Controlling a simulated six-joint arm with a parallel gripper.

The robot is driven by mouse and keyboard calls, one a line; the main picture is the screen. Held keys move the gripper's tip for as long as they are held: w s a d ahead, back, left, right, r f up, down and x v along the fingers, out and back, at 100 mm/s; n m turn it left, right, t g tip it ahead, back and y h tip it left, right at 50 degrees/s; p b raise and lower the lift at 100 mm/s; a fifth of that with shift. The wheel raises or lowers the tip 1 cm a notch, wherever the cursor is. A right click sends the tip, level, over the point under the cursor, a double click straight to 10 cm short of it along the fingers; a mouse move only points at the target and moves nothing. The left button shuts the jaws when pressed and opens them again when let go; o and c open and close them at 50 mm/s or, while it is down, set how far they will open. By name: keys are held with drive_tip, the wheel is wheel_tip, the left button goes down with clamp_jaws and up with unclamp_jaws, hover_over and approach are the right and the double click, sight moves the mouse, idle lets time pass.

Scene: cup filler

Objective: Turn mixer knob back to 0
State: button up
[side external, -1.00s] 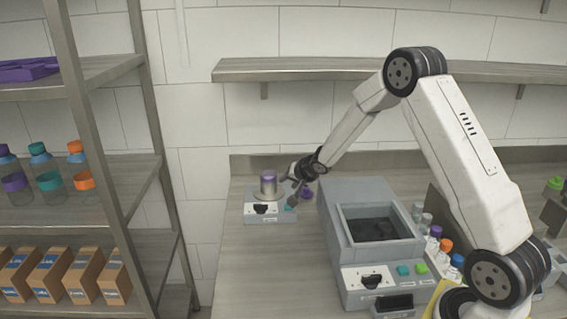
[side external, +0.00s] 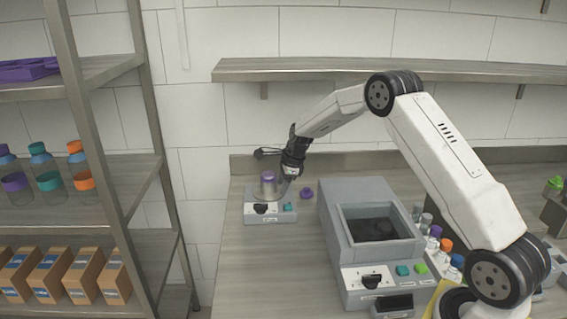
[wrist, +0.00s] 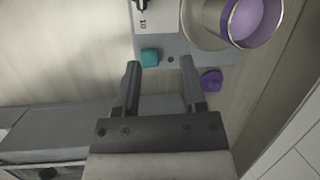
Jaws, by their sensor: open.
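The mixer (side external: 256,217) is a small grey unit on the bench, with a black knob (side external: 261,209) on its front and a teal button (side external: 289,206) to the knob's right. In the wrist view the knob (wrist: 140,5) is cut off by the top edge, beside the marking "10"; its exact setting is hard to read.
A purple cap (side external: 306,193) lies on the bench right of the mixer. A larger grey machine (side external: 350,245) stands to the right, with several bottles (side external: 445,245) beside it. The bench in front of the mixer (side external: 250,270) is clear.

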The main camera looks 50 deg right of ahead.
sight(265, 204)
drive_tip(key=shift+w+a+r+m+y, duration=0.25)
drive_tip(key=shift+a+r+m+y, duration=0.1)
drive_tip(key=shift+a+y, duration=0.2)
drive_tip(key=shift+w+a+r+m+y, duration=0.25)
drive_tip(key=shift+a+m+y, duration=0.15)
drive_tip(key=shift+a, duration=0.25)
drive_tip(key=shift+f, duration=0.2)
drive_tip(key=shift+x, duration=3.75)
drive_tip(key=shift+s, duration=0.1)
drive_tip(key=shift+c, duration=0.2)
clamp_jaws()
